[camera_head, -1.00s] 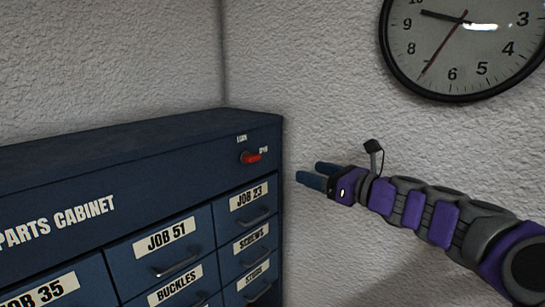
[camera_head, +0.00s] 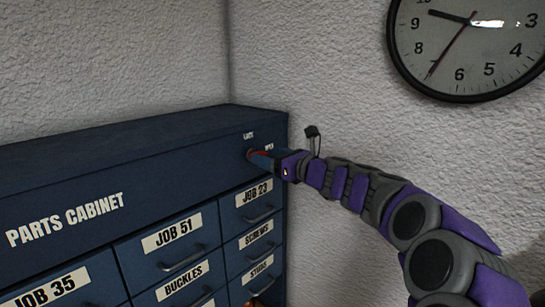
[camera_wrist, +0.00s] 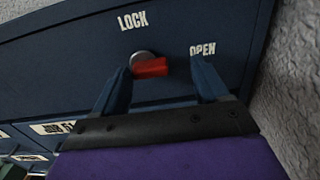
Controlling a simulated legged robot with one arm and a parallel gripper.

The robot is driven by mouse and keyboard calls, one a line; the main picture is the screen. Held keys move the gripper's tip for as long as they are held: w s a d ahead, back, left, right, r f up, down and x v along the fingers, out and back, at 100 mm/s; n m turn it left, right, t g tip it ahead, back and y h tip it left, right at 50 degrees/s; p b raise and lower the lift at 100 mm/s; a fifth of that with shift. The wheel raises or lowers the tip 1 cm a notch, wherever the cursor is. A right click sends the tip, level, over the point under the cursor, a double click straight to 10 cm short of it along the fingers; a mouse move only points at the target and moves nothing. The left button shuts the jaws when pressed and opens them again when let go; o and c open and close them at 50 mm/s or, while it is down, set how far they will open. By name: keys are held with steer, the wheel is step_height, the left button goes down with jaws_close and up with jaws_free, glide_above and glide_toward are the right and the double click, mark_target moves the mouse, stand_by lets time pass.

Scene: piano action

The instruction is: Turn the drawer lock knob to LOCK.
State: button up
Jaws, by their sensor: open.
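The red drawer lock knob (camera_wrist: 150,67) sits on the front of the blue parts cabinet, on a round metal base. Its handle points right, below the OPEN label (camera_wrist: 203,50) and away from the LOCK label (camera_wrist: 133,21) above it. In the head view the knob (camera_head: 252,153) is partly hidden behind my gripper (camera_head: 262,160). In the wrist view my gripper (camera_wrist: 160,75) is open, its two blue fingers either side of the red handle. The left finger is close to the knob's base; I cannot tell whether it touches. The right finger stands apart from the handle.
The parts cabinet (camera_head: 150,168) has labelled drawers with handles below the knob, including JOB 23 and JOB 51. A rough white wall (camera_head: 330,60) stands close at the right and behind. A clock (camera_head: 470,45) hangs at upper right.

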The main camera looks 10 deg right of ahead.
steer(key=shift+w+a+f, duration=0.1)
steer(key=shift+w+a, duration=0.05)
steer(key=shift+a, duration=0.4)
steer(key=shift+w+a+f, duration=0.1)
steer(key=shift+w+a, duration=0.05)
steer(key=shift+a, duration=0.4)
steer(key=shift+s+a, duration=0.1)
steer(key=shift+a, duration=0.4)
steer(key=shift+c, duration=1.2)
steer(key=shift+d, duration=0.6)
steer(key=c, duration=0.3)
steer(key=shift+d+r, duration=0.1)
steer(key=shift+d, duration=0.2)
steer(key=shift+c, duration=0.7)
steer(key=shift+s, duration=0.15)
steer(key=shift+c, duration=0.8)
steer(key=shift+a, duration=0.1)
steer(key=shift+c, duration=1.1)
steer(key=shift+r, duration=0.1)
